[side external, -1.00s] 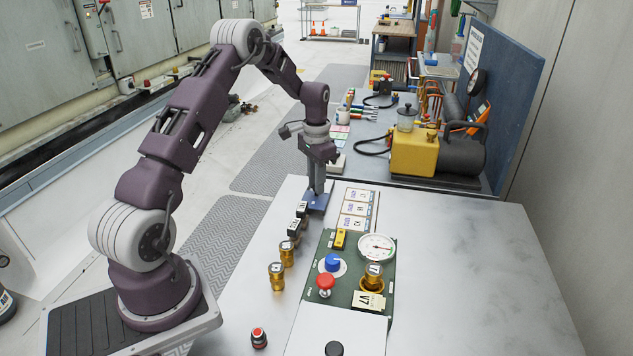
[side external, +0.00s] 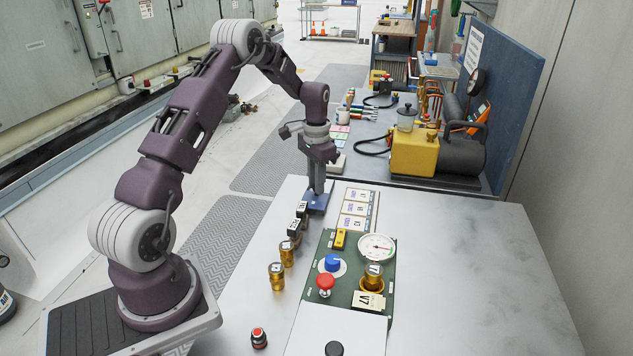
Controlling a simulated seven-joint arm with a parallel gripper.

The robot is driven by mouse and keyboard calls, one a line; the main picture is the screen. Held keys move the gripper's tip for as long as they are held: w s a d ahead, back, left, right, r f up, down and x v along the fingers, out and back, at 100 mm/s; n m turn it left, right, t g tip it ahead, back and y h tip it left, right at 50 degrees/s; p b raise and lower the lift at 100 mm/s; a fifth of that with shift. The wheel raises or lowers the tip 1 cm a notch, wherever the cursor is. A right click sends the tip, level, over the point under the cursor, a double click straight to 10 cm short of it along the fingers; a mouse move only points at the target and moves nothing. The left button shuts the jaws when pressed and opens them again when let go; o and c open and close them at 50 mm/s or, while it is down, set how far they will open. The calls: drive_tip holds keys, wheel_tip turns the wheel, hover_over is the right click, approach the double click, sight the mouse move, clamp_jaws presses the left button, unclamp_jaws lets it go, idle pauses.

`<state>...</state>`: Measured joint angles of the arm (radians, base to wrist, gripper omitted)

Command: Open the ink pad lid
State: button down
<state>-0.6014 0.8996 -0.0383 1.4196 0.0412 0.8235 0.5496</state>
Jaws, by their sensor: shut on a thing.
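The blue ink pad (side external: 318,205) lies on the grey table near its far left corner. My gripper (side external: 316,191) points straight down at it. The fingers are shut on a part of the ink pad, seemingly its lid, which is too small and too covered by the fingers to make out clearly. I cannot tell from this view whether the lid is raised at all.
Black-handled stamps (side external: 297,222) and brass pieces (side external: 276,276) stand in a row nearer the camera. Printed cards (side external: 357,208) lie right of the pad. A green panel (side external: 345,270) carries a gauge (side external: 376,247) and a red button (side external: 325,284). The table's right side (side external: 470,270) is clear.

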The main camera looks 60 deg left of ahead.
drive_tip(key=w+a, duration=0.5)
drive_tip(key=shift+w, duration=0.1)
idle(0.3)
drive_tip(key=c, duration=1.3)
unclamp_jaws()
wheel_tip(320, 180, up, 7)
drive_tip(key=shift+r, duration=0.15)
